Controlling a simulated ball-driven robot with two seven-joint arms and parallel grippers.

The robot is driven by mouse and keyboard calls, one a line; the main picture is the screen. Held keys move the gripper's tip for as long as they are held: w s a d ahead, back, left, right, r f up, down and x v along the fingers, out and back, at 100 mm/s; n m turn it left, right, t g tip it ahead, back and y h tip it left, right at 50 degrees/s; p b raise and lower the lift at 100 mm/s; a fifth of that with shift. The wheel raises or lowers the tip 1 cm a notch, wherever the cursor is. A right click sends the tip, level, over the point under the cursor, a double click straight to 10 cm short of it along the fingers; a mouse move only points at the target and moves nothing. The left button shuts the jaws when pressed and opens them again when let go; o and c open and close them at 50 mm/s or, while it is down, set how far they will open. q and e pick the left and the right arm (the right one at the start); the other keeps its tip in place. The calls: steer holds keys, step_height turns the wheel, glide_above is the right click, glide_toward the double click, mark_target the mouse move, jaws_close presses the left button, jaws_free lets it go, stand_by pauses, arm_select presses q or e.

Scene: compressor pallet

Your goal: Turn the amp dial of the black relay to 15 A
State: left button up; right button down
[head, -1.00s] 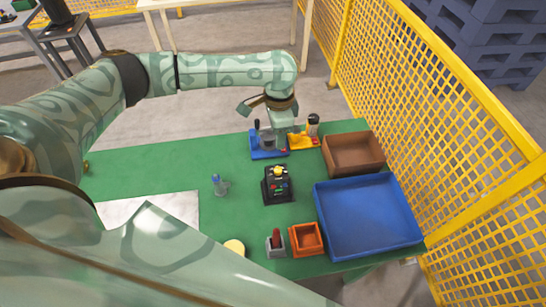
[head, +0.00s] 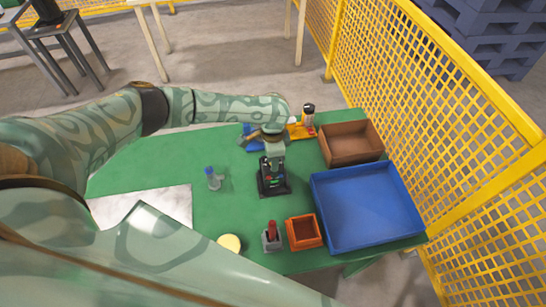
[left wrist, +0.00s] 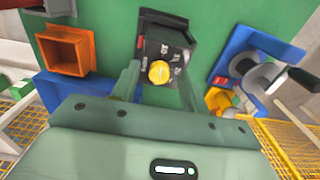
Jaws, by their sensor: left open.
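The black relay (head: 273,184) stands on the green table in the middle of the head view, its top partly hidden by my left gripper (head: 268,147). In the left wrist view the black relay (left wrist: 164,42) shows its face, with a yellow amp dial (left wrist: 159,72) and white marks around it. The marks are too small to read surely, so I cannot tell the dial's setting. My left gripper (left wrist: 158,76) is open, its fingers on either side of the dial in that view. I cannot tell whether they touch it. My right gripper is not in view.
Behind the relay stand a blue fixture (head: 251,130) and a yellow fixture (head: 302,132). A brown tray (head: 351,158), a blue tray (head: 367,240) and an orange bin (head: 304,247) are to the right and front. A yellow mesh fence (head: 455,150) runs along the right.

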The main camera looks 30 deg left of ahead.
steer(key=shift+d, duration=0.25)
arm_select(q)
jaws_close()
steer(key=shift+m, duration=0.4)
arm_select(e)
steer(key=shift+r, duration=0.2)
arm_select(q)
steer(key=shift+m+p, duration=0.5)
steer(key=m, duration=0.2)
steer(key=shift+m+p, duration=0.3)
steer(key=shift+p, duration=0.05)
steer(key=m, duration=0.3)
steer(key=shift+m+p, duration=0.3)
steer(key=shift+m, duration=0.4)
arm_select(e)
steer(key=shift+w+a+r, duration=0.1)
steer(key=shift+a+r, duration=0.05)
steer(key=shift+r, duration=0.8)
